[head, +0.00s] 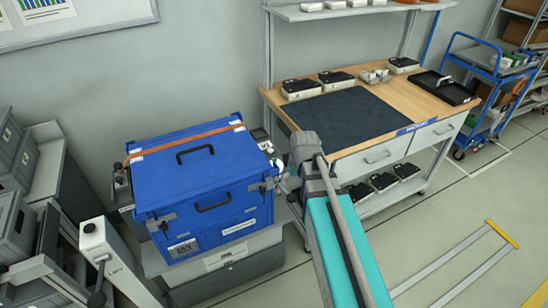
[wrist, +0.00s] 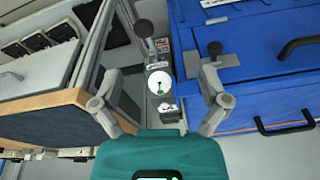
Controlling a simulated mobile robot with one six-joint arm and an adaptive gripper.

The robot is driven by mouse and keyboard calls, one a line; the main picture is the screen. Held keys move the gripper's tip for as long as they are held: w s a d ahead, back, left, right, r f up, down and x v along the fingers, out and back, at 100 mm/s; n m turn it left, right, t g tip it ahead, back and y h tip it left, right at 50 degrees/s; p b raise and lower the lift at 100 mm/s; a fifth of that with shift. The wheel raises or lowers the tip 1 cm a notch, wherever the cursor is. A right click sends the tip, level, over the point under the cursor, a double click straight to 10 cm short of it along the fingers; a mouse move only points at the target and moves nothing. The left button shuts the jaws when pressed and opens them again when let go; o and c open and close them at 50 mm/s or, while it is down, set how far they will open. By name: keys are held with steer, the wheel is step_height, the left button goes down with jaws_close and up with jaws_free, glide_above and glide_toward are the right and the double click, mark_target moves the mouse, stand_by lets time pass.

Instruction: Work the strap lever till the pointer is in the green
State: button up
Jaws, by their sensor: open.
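The blue case (head: 205,190) stands closed on a grey base, with an orange strap (head: 185,138) across its lid. At its right side is the tensioner (wrist: 157,60), between case and workbench. In the wrist view its lever shows as a dark round knob (wrist: 143,28) on a short stem. A white dial (wrist: 154,87) with a dark pointer and a small green patch sits nearer me; whether the pointer is in the green is too small to tell. My gripper (wrist: 160,76) is open and empty, its fingers spread either side of the dial. In the head view my arm partly hides it.
The wooden workbench (head: 432,103) with a dark mat stands close on the right of the tensioner, leaving a narrow gap. Grey crates (head: 38,155) are stacked at left. A blue trolley (head: 478,55) stands at the back right. Floor at lower right is mostly clear.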

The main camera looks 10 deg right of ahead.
steer(key=w+r+n+t+y, duration=0.1)
steer(key=w+r+n+t, duration=0.1)
steer(key=w, duration=1.3)
steer(key=shift+w+d+r+t+p, duration=0.15)
steer(key=shift+w+r+t+p, duration=0.2)
steer(key=shift+t, duration=0.35)
steer(key=shift+f, duration=0.1)
steer(key=b+x, duration=0.9)
steer(key=shift+w+f, duration=0.2)
steer(key=shift+f, duration=0.15)
steer(key=shift+s+r, duration=0.1)
steer(key=shift+r, duration=0.1)
steer(key=p+v, duration=0.9)
steer(key=shift+s+r, duration=0.15)
steer(key=shift+r, duration=0.1)
stand_by(0.4)
